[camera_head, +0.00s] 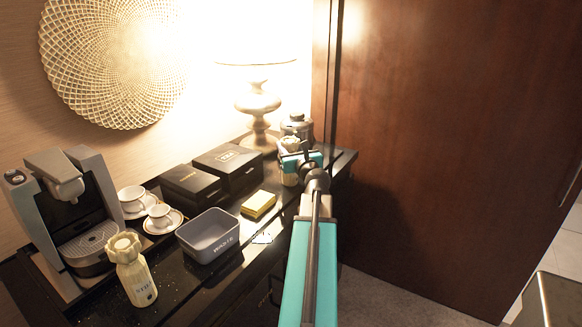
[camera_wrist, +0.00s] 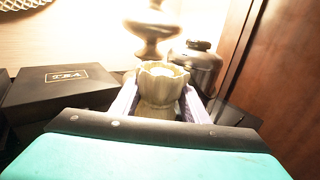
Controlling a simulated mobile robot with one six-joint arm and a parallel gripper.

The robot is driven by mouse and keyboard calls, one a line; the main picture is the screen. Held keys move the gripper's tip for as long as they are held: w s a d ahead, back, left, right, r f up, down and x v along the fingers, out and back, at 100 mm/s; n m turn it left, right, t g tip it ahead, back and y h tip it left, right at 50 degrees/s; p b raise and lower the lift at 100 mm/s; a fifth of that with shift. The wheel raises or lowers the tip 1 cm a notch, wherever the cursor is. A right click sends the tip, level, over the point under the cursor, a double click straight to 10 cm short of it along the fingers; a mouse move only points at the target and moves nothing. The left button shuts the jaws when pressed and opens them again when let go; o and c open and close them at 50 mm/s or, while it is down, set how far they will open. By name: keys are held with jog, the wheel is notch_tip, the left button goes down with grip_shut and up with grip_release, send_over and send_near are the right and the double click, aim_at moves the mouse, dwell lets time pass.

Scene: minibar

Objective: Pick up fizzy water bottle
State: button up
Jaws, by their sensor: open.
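A cream bottle with a fluted, flower-like cap stands at the far right of the counter, its cap showing in the wrist view (camera_wrist: 162,75) and its upper part in the head view (camera_head: 289,143). Its label is hidden, so I cannot read whether it is fizzy water. My gripper (camera_head: 302,160) is at this bottle, partly covering it in the head view. In the wrist view my gripper (camera_wrist: 160,98) is open, with one pale finger on each side of the bottle's neck. I cannot tell whether the fingers touch it. A similar cream bottle (camera_head: 134,272) stands upright at the front left.
The dark counter also holds a coffee machine (camera_head: 72,215), cups on saucers (camera_head: 160,217), black boxes (camera_head: 228,163), a grey bin (camera_head: 208,236) and a yellow box (camera_head: 258,205). A lamp (camera_head: 258,105) and dark metal pot (camera_wrist: 193,67) stand behind the far bottle. A wooden panel (camera_head: 440,130) rises at right.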

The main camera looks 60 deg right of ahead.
jog(key=shift+x, duration=1.65)
grip_shut()
